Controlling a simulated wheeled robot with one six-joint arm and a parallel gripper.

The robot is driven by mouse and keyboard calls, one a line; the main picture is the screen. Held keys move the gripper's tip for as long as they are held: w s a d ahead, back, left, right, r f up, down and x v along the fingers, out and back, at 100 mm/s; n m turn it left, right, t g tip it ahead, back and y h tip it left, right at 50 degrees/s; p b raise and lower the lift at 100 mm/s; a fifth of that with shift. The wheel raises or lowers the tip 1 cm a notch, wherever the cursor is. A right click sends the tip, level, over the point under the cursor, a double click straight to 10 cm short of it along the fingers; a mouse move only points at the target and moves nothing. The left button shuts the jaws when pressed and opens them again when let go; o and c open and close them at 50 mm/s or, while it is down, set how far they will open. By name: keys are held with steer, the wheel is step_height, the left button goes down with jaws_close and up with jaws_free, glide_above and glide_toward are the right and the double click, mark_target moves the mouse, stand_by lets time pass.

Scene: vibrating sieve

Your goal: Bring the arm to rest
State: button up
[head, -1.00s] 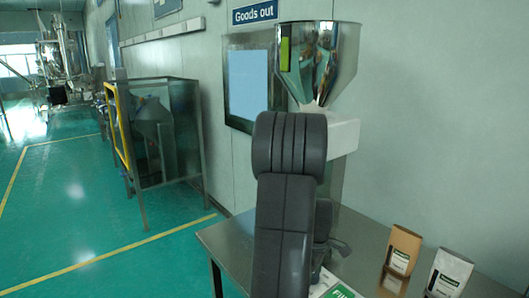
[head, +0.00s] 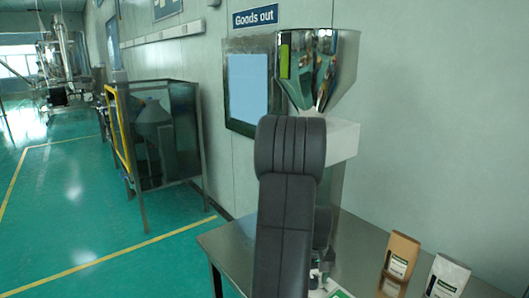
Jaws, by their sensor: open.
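My arm rises in the middle of the head view, its dark links bent at a thick joint in front of the machine with a steel hopper (head: 318,75). My gripper (head: 322,266) is low behind the arm link, over the steel table (head: 228,247). Only a small part of it shows; it is open, and I see nothing held in it.
A brown bag (head: 399,257) and a white bag (head: 446,275) stand upright on the table at the right. A green and white sheet (head: 338,292) lies at the bottom edge. A framed enclosure (head: 160,130) stands on the left; the green floor there is clear.

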steer(key=m+p, duration=0.2)
steer(key=m, duration=0.2)
steer(key=shift+r+m, duration=0.1)
steer(key=shift+m, duration=0.3)
steer(key=shift+m+p, duration=0.45)
steer(key=shift+m, duration=0.85)
steer(key=shift+s, duration=0.1)
